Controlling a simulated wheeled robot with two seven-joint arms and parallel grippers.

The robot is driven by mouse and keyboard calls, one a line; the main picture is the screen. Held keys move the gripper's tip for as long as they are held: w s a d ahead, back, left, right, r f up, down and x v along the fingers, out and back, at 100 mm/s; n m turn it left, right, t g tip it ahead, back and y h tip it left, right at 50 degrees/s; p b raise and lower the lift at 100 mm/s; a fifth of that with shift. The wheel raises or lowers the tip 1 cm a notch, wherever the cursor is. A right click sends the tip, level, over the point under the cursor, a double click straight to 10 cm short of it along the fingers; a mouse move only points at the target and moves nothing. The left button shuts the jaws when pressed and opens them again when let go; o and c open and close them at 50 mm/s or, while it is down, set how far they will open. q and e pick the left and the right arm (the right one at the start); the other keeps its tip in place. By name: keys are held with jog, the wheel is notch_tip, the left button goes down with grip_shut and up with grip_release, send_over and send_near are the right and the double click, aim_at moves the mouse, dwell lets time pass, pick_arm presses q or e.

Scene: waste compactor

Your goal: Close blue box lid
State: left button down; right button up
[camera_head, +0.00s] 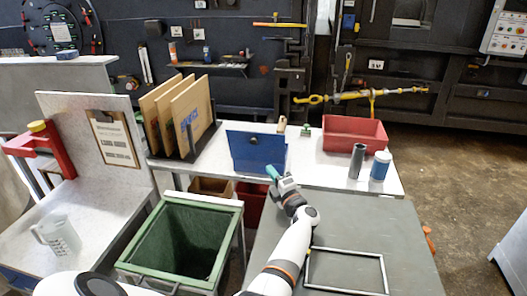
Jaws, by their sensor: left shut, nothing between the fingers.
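A blue panel (257,150), which looks like the blue box's lid, stands raised and slightly tilted at the back of the white table. It has a small dark round spot near its top. The box body under it cannot be made out clearly. My left gripper (272,172), with teal fingertips, is shut and empty at the panel's lower right edge. I cannot tell whether it touches the panel. My right gripper is not in view.
A red tray (353,135), a grey cylinder (357,161) and a blue jar (380,166) stand to the right. Brown boards (188,115) stand to the left. A green open bin (185,240) is at the front left, and a metal frame (345,270) lies at the front right.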

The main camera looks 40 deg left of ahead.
pick_arm(q)
jog(key=shift+a+f+n+g, duration=0.1)
jog(key=shift+f+n+g, duration=0.25)
jog(key=shift+n+g, duration=0.4)
jog(key=shift+a+f+n+g, duration=0.15)
jog(key=shift+n+g, duration=0.1)
jog(key=shift+g, duration=0.2)
jog(key=w+r+b+x, duration=0.1)
jog(key=w+b+x, duration=0.1)
jog(key=b+x, duration=0.6)
jog(key=x, duration=0.4)
jog(key=shift+w+b, duration=0.2)
jog(key=shift+b, duration=0.15)
jog(key=shift+r, duration=0.1)
